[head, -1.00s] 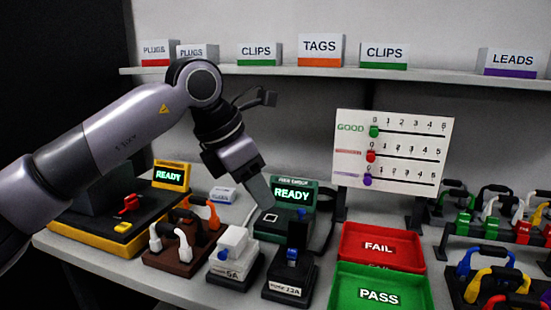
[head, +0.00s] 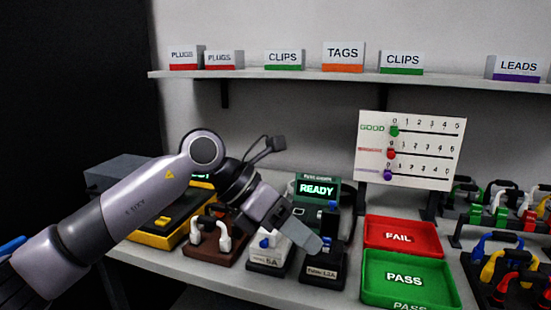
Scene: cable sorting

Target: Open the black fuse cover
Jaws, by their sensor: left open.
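The black fuse holder (head: 322,276), with a label ending in "13A", stands on the bench left of the green PASS tray. My left gripper (head: 314,243) is open, directly in front of or above its upper part, and hides much of the black cover. I cannot tell whether the fingers touch the cover. A dark upright part shows just right of the fingertips. The white fuse holder (head: 268,262), marked "5A" with a blue knob, stands just left of it, partly behind my gripper. My right gripper is not in view.
The green READY tester (head: 317,189) stands behind the holders. The red FAIL tray (head: 402,236) and green PASS tray (head: 408,280) lie to the right. A brown rack (head: 214,250) with plugs and a yellow-edged unit (head: 160,238) are at left, partly behind my arm.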

